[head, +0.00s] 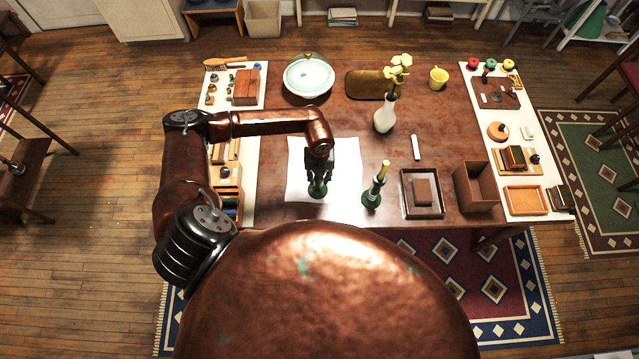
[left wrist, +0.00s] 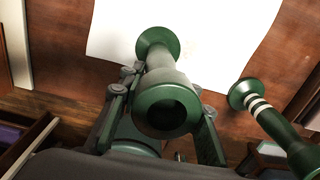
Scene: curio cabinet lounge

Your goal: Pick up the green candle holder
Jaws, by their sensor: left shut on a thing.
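A green candle holder (head: 317,190) without a candle is upright at the lower edge of the white sheet. My left gripper (head: 318,172) reaches down over it and is shut on it. In the left wrist view the holder (left wrist: 168,104) stands between the two fingers (left wrist: 162,112), its round socket facing the camera and its flared foot over the sheet. I cannot tell whether the foot touches the table. A second green holder with white bands and a yellowish candle (head: 374,187) stands to the right; it also shows in the left wrist view (left wrist: 272,118). My right gripper is out of view.
The brown table (head: 285,135) carries the white sheet (head: 345,170), a white vase with yellow flowers (head: 385,114), a pale bowl (head: 308,76), a dark tray (head: 437,207) and an open brown box (head: 478,188). Light boards with small objects line both sides.

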